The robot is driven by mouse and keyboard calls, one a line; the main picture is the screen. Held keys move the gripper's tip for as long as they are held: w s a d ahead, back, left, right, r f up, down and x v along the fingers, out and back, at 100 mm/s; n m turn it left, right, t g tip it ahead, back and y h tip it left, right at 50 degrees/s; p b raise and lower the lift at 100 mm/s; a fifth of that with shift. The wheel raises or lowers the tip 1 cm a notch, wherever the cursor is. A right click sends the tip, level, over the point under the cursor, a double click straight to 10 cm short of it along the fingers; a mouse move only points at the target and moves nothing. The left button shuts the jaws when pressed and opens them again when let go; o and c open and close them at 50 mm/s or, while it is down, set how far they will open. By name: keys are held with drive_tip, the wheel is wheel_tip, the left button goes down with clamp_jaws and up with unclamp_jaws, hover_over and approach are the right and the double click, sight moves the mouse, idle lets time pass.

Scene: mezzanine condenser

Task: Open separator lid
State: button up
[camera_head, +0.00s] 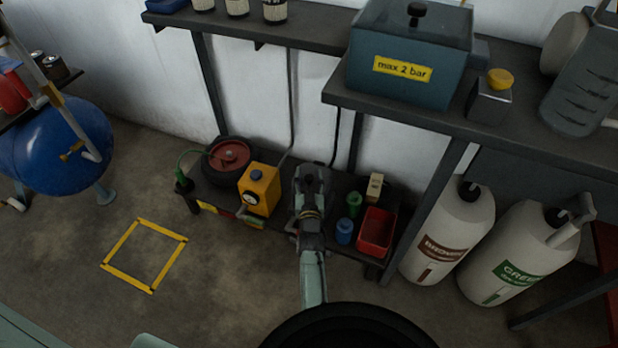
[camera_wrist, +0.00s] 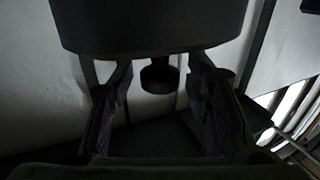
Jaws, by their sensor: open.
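The upper shelf (camera_head: 490,120) also holds a small box with a yellow cap (camera_head: 491,98) and a grey jug (camera_head: 583,90). A low bench holds a yellow unit (camera_head: 259,190) and a red bin (camera_head: 377,231). White bottles (camera_head: 448,230) stand at right. Floor by the yellow square (camera_head: 145,255) is clear.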

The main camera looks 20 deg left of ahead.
clamp_jaws()
idle(0.4)
idle(0.4)
